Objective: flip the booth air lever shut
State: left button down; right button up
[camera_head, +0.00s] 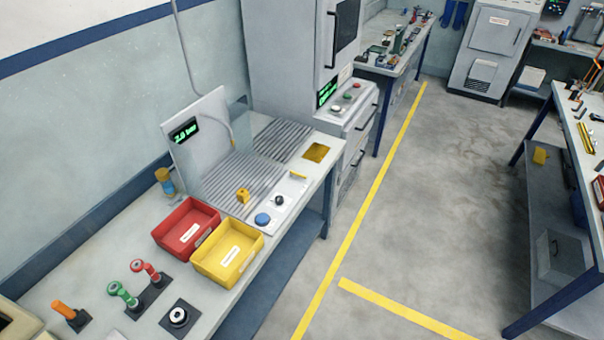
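A grey upright panel (205,118) on the left bench carries a green-lit display (185,131) that seems to read 2.0 bar. Nothing in view is legibly marked as the booth air lever. A small yellow handle (298,174) lies roughly flat on a white control plate (292,188), near a black knob (279,200) and a blue button (262,219). An orange-handled lever (63,309) tilts up from a dark base at the bench's near left. I cannot tell which of these is the air lever. Neither of my grippers is in view.
A red bin (166,228) and a yellow bin (203,258) stand mid-bench. Green (122,294) and red (145,271) handles and a black-based round knob (178,316) are nearer. A tall grey cabinet (285,50) adjoins the bench. The floor (425,200) to the right is clear.

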aim_at(292, 172)
jog(key=k, duration=0.65)
jog(key=z, duration=0.55)
jog(key=i, duration=1.3)
jog(key=z, duration=0.3)
